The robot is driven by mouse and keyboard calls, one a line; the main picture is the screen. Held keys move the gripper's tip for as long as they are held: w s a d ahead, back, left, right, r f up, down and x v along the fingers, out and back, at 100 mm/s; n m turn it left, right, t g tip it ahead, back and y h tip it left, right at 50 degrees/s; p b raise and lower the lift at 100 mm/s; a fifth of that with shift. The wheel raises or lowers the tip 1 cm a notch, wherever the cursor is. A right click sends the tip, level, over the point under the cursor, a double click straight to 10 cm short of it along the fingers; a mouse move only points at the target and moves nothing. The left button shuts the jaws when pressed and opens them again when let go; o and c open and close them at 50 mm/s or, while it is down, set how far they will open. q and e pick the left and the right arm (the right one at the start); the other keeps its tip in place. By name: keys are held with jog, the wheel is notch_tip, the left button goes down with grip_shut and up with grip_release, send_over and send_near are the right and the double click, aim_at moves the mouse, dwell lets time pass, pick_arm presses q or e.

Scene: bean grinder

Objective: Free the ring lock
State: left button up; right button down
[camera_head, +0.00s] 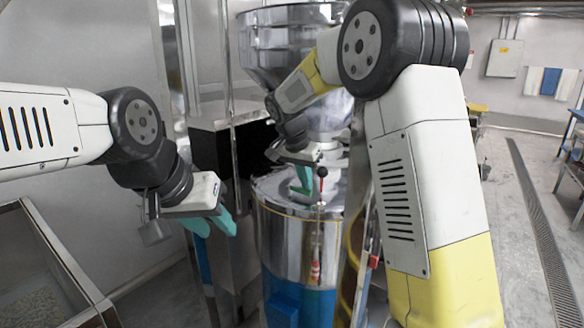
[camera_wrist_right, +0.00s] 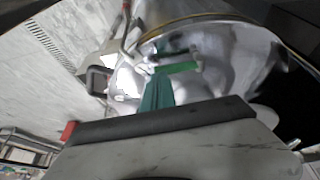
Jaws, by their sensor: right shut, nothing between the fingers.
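The grinder (camera_head: 285,235) stands in the middle of the head view, with a shiny metal drum over a blue base. A thin lever with a red knob (camera_head: 322,172) rises at the drum's front right. My right gripper (camera_head: 302,184) is shut and empty, low over the drum top beside this lever. In the right wrist view its green fingers (camera_wrist_right: 165,78) are over the shiny drum, next to a metal latch-like part (camera_wrist_right: 122,82). I cannot tell which part is the ring lock. My left gripper (camera_head: 212,222) is open and empty, left of the drum.
A large metal hopper (camera_head: 290,45) stands above the drum, close to my right arm. A metal bin (camera_head: 50,262) is at the lower left. A dark box (camera_head: 225,145) sits behind my left gripper.

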jog(key=shift+s+d+f, duration=0.15)
jog(key=shift+d+f, duration=0.05)
jog(key=shift+f, duration=0.2)
jog(key=shift+r, duration=0.15)
dwell(0.4)
